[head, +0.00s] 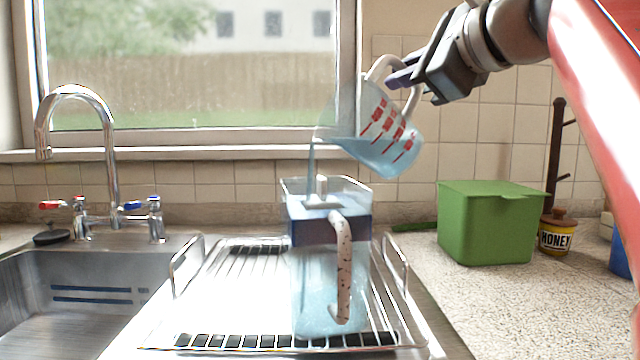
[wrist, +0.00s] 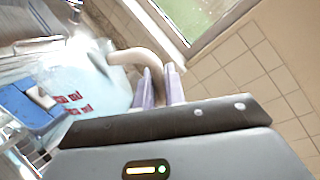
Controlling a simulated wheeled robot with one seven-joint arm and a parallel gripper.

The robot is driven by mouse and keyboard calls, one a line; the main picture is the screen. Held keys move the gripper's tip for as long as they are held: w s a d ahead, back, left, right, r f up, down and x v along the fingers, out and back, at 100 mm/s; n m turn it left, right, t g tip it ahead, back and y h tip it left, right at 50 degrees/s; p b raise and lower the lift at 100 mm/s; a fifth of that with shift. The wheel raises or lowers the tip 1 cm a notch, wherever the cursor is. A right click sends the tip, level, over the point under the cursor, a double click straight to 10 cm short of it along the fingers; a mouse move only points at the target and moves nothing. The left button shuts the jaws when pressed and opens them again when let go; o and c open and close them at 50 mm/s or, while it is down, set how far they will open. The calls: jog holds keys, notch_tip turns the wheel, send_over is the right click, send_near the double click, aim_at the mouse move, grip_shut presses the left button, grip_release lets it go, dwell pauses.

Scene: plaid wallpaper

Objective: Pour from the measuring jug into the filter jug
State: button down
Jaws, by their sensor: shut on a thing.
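The clear measuring jug (head: 388,138) with red markings is tilted to the left above the filter jug. My gripper (head: 400,78) is shut on its white handle. Blue-tinted water lies in it, and a thin stream falls from its spout into the top of the filter jug (head: 330,290). The filter jug stands upright on the wire rack, with a dark blue band, a speckled handle facing me and pale water in its lower part. In the wrist view my gripper (wrist: 162,88) holds the handle, with the measuring jug (wrist: 85,95) and the blue filter jug top (wrist: 30,105) beyond.
The wire rack (head: 230,285) lies on the drainer. A sink (head: 90,300) with a curved tap (head: 110,150) is on the left. A green box (head: 488,225), a honey pot (head: 557,235) and a dark stand (head: 556,150) are on the right counter. A window is behind.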

aim_at(382, 56)
jog(key=shift+s+a+r+n+b, duration=0.1)
jog(key=shift+s+a+n+b, duration=0.05)
jog(key=shift+a+n, duration=0.25)
jog(key=shift+s+a+r+n+b, duration=0.1)
jog(key=shift+a+n+b, duration=0.05)
jog(key=shift+a+n, duration=0.25)
dwell(3.6)
jog(key=shift+s+a+r+n+h+p, duration=0.15)
jog(key=shift+a+r+n+h+p, duration=0.1)
jog(key=shift+a+r+n, duration=0.25)
jog(key=shift+s+a+r+n+h+p, duration=0.15)
jog(key=shift+a+r+n+h, duration=0.1)
jog(key=shift+a+r+n, duration=0.25)
dwell(2.6)
